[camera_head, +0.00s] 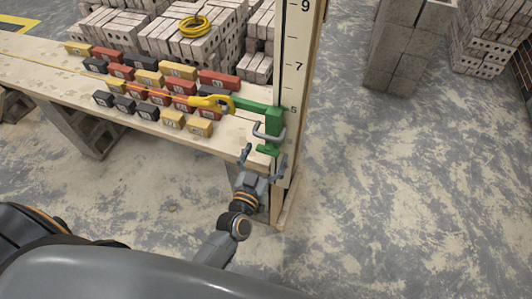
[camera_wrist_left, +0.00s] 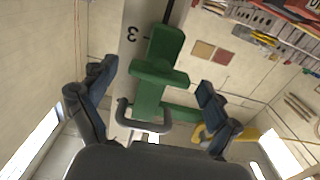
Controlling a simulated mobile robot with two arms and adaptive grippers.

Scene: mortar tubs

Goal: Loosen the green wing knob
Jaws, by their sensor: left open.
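The green wing knob (camera_head: 268,150) sits low on the front of a green slider (camera_head: 271,118) on an upright marked post. My left gripper (camera_head: 264,160) comes up from below, its fingers apart on either side of the knob. In the left wrist view the wing knob (camera_wrist_left: 159,74) lies between the fingertips of my left gripper (camera_wrist_left: 157,80), with a gap on both sides and no clear contact. A grey U-shaped handle (camera_wrist_left: 145,116) stands beside the knob. My right gripper is not in view.
The post (camera_head: 297,60) carries numbers 5, 7 and 9. A yellow hook (camera_head: 212,102) with a line meets the slider's left side. Several small coloured blocks (camera_head: 172,119) lie on the plank (camera_head: 45,75). Brick stacks stand behind.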

